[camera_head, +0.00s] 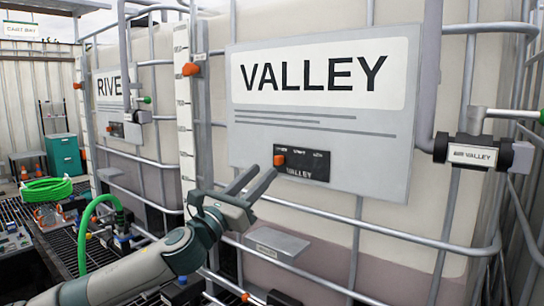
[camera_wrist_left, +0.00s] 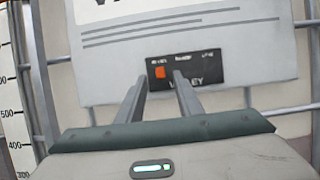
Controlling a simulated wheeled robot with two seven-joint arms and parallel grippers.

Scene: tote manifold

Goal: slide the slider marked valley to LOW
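The VALLEY slider panel (camera_head: 303,164) is a small black plate low on the grey VALLEY sign (camera_head: 330,115). Its orange slider knob (camera_head: 279,160) sits at the panel's left end. Small labels run along the panel's top edge, too small to read surely. The left wrist view also shows the panel (camera_wrist_left: 205,66) and the knob (camera_wrist_left: 160,72). My left gripper (camera_head: 260,174) is open and empty, its two fingers pointing at the panel just left of and below the knob in the head view. In the wrist view the knob shows between the fingertips (camera_wrist_left: 160,77); contact cannot be told. My right gripper is not in view.
Metal cage bars (camera_head: 330,216) cross the white tank around the sign. A grey ledge (camera_head: 277,243) juts out below. A second tank with a similar sign (camera_head: 118,90) and panel stands left. A valve marked VALLEY (camera_head: 472,155) is at right. A green hose (camera_head: 84,235) hangs lower left.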

